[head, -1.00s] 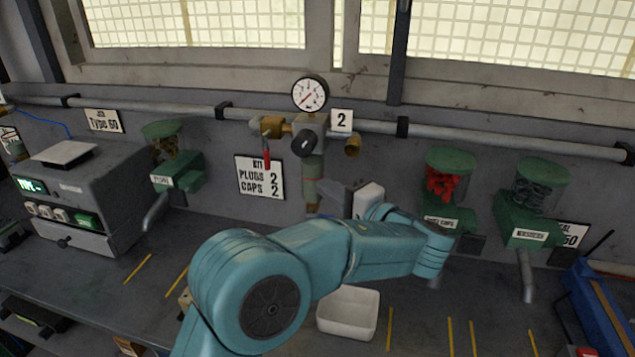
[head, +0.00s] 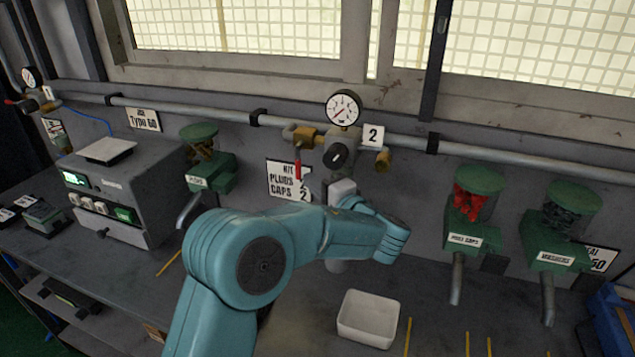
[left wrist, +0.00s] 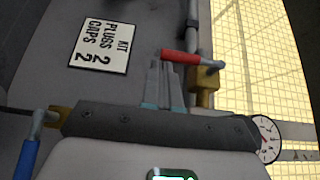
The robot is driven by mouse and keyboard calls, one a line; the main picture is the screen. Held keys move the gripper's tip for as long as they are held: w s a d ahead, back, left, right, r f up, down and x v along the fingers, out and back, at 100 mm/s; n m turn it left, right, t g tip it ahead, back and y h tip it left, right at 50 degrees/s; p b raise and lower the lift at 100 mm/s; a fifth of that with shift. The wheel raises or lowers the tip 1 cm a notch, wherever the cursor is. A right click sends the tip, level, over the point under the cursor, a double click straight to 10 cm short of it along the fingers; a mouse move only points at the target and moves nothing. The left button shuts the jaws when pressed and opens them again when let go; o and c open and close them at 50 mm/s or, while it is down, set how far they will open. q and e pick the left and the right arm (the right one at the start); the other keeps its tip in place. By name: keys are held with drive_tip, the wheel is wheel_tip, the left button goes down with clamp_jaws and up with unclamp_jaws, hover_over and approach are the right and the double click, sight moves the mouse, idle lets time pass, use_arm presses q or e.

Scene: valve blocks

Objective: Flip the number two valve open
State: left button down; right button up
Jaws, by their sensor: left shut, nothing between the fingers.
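The number two valve block is on the wall pipe, beside a white "2" sign (head: 373,134) and under a round gauge (head: 343,107). Its red lever (head: 298,170) hangs down from a brass fitting (head: 300,134). In the left wrist view the red lever (left wrist: 188,58) lies across the picture, its pivot at the right by the brass body (left wrist: 205,86). My left gripper (left wrist: 166,68) is shut and empty, its tips close beside the lever's free end; I cannot tell if they touch. In the head view the left gripper (head: 308,186) is partly hidden by my arm. My right gripper is not in view.
A blue lever (left wrist: 25,158) shows in the left wrist view. A "Kit plugs caps" sign (head: 287,180) is behind my fingers. Green dispensers (head: 474,210) stand at right, another (head: 205,160) at left. A white bin (head: 368,318) sits on the bench. A grey machine (head: 125,190) is at left.

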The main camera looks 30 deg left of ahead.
use_arm(q)
drive_tip(key=shift+a+f, duration=0.1)
drive_tip(key=s+a+r+m+t+y+b, duration=0.1)
drive_tip(key=s+a+m+y+b, duration=0.1)
drive_tip(key=a+b, duration=0.7)
drive_tip(key=b, duration=0.8)
drive_tip(key=shift+s+a+r+b, duration=0.2)
drive_tip(key=shift+a+r+b, duration=0.1)
drive_tip(key=shift+r+b, duration=0.1)
drive_tip(key=shift+f, duration=0.15)
idle(1.1)
